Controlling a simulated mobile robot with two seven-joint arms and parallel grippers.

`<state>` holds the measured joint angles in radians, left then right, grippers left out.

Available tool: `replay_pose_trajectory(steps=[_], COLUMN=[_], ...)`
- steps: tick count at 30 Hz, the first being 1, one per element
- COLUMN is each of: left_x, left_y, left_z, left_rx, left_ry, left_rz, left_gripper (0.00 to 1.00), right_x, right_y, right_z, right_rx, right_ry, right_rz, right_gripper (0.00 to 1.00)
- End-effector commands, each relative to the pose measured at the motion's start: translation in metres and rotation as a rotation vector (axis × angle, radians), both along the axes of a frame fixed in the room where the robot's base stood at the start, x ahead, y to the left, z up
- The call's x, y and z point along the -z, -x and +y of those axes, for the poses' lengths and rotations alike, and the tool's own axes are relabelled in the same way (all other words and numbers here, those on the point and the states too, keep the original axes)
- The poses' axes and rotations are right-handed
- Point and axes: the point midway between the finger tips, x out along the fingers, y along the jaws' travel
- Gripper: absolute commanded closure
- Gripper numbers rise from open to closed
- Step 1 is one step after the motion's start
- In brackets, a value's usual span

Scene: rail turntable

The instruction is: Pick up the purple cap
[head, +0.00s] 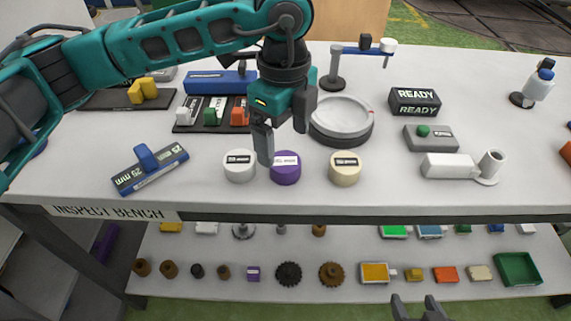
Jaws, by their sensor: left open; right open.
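The purple cap (286,174) stands on the inspect bench between a white cap (240,165) and a cream cap (345,168). Each cap has a small label. My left gripper (283,142) is open and points down just above and behind the purple cap. One finger overlaps the gap between the white and purple caps in the picture; I cannot tell whether it touches either. My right gripper (417,309) is open and empty at the bottom edge, in front of the lower shelf.
A round turntable (341,120) stands behind the caps. A blue 25 mm gauge (150,169) lies to the left, and a white fixture (461,167) to the right. The bench front (300,212) is clear. Below it, a shelf (330,299) holds several small parts.

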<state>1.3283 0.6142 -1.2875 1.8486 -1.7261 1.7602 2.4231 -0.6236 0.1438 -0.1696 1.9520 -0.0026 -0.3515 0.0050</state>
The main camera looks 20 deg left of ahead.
Motion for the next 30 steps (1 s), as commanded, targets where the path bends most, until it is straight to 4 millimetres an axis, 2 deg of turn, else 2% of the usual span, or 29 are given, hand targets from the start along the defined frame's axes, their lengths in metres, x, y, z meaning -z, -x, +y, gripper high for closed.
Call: replay_pose_trajectory(steps=[5,12,15,23,30], left_x=[0.013,0.048,0.057,0.059,0.059], left_y=[0.001,0.001,0.0,0.0,0.0], left_z=[0.0,0.001,0.001,0.001,0.001], left_rx=[0.001,-0.001,-0.001,0.0,0.001], left_ry=[0.0,0.001,0.0,0.002,0.002], left_rz=[0.003,0.003,0.002,0.001,0.001], left_gripper=[0.11,0.11,0.11,0.11,0.34], right_x=[-0.001,-0.002,-0.002,-0.002,-0.002], right_y=[0.0,-0.001,-0.001,-0.001,-0.001], right_z=[0.001,0.001,0.001,0.001,-0.001], right_rx=[0.002,0.002,0.002,0.003,0.002], right_ry=[-0.005,-0.004,-0.004,-0.004,0.0], right_rz=[-0.002,-0.003,-0.003,-0.004,-0.004], right_gripper=[0.38,0.38,0.38,0.38,0.38])
